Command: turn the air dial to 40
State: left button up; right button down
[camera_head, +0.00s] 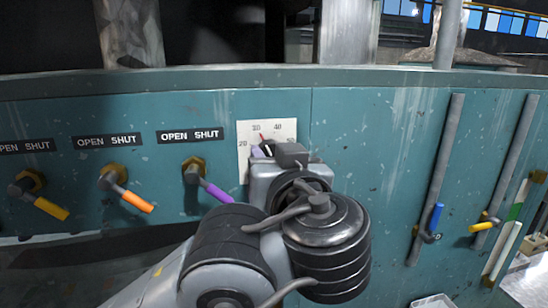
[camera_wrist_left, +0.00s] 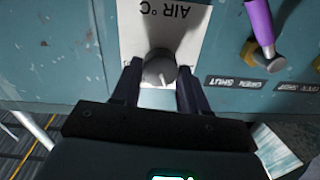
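The air dial's white plate (camera_head: 286,131) is on the teal panel in the head view, with the marks 20, 30 and 40 showing. A thin red pointer (camera_head: 262,136) stands close to the 30. The plate reads "AIR °C" upside down in the left wrist view, with the round grey knob (camera_wrist_left: 158,70) below the lettering. My left gripper (camera_wrist_left: 160,76) is at the dial, one dark finger on each side of the knob. I cannot tell whether the fingers press on it or leave small gaps. In the head view my left wrist hides the knob's lower part. My right gripper is not in view.
Left of the dial are valve levers with purple (camera_head: 216,191), orange (camera_head: 137,201) and yellow (camera_head: 51,208) handles under "OPEN SHUT" labels. At the right are grey vertical pipes (camera_head: 437,180) with blue (camera_head: 436,217) and yellow (camera_head: 481,226) handles. The panel between dial and pipes is clear.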

pick_arm(q)
jog(key=shift+c, duration=1.2)
jog(key=shift+s+d+m+b, duration=0.1)
jog(key=shift+m+b, duration=4.9)
jog(key=o, duration=1.1)
jog(key=shift+c, duration=0.2)
